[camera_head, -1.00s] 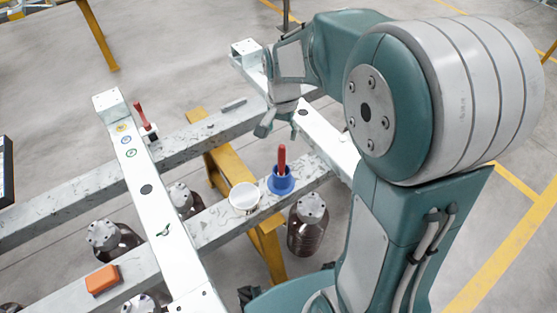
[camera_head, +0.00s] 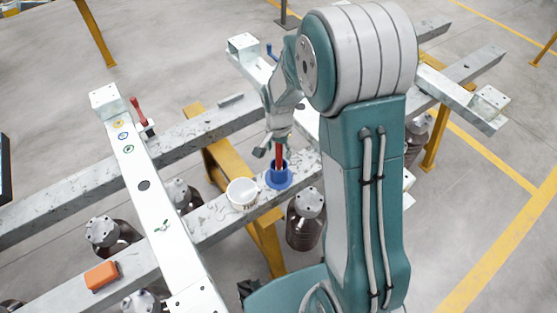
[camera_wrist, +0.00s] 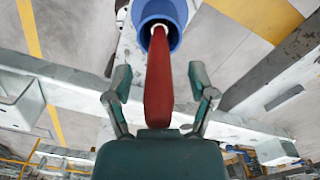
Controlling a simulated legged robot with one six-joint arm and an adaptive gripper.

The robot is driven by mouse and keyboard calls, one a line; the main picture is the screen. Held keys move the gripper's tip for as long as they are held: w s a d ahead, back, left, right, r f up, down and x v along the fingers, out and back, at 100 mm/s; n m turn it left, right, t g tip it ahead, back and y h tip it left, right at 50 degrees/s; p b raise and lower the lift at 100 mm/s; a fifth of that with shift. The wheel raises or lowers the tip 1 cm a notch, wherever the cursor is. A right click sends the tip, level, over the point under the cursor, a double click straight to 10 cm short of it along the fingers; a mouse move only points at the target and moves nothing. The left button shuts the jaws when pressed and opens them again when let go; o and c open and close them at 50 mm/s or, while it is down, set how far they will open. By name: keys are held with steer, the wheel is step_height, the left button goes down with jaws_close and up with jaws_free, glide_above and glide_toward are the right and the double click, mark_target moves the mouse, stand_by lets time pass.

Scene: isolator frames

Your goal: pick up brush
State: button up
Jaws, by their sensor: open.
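A brush with a red handle (camera_head: 280,155) stands upright in a blue cup (camera_head: 279,180) on the grey beam; its head is hidden inside the cup. My gripper (camera_head: 272,148) is above the cup, pointing down, with its fingers around the upper part of the handle. In the wrist view the red handle (camera_wrist: 159,85) lies between my two spread fingers (camera_wrist: 163,88), with a gap on each side. The blue cup (camera_wrist: 143,12) is beyond the fingertips there.
A white cup (camera_head: 242,194) stands left of the blue cup. Another red-handled tool (camera_head: 139,111) is on the left, near the white crossbeam (camera_head: 145,187). An orange block (camera_head: 101,276) lies on the near beam. Dark capped bottles (camera_head: 305,219) stand below the beams.

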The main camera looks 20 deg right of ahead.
steer(key=shift+f, duration=0.4)
jaws_close()
